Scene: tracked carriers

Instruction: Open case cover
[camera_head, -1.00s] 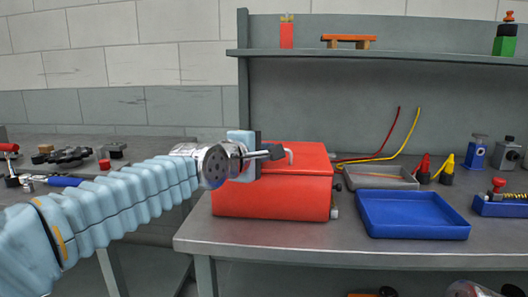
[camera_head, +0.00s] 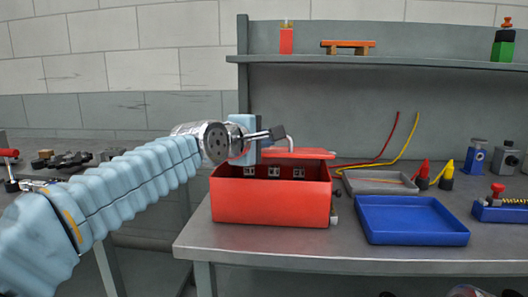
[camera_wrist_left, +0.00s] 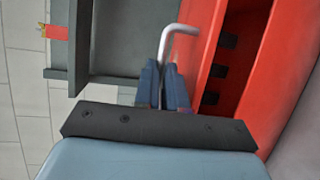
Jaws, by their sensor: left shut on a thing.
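The red case (camera_head: 270,202) stands on the workbench in the head view. Its red cover (camera_head: 298,154) is raised at an angle, and a dark gap with several small dark fittings shows below it. My left gripper (camera_head: 279,133) is above the case, shut on the bent grey handle (camera_head: 290,143) of the cover. In the left wrist view the handle (camera_wrist_left: 180,30) runs between the two blue-grey fingers (camera_wrist_left: 162,85), with the red cover (camera_wrist_left: 205,40) beside it and the open case on the right. My right gripper is in neither view.
A blue tray (camera_head: 412,219) and a grey tray (camera_head: 380,182) lie right of the case. Red and yellow cables (camera_head: 400,150) and two clips (camera_head: 435,173) are behind them. A shelf (camera_head: 400,57) runs above. Parts lie on the left bench (camera_head: 70,160).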

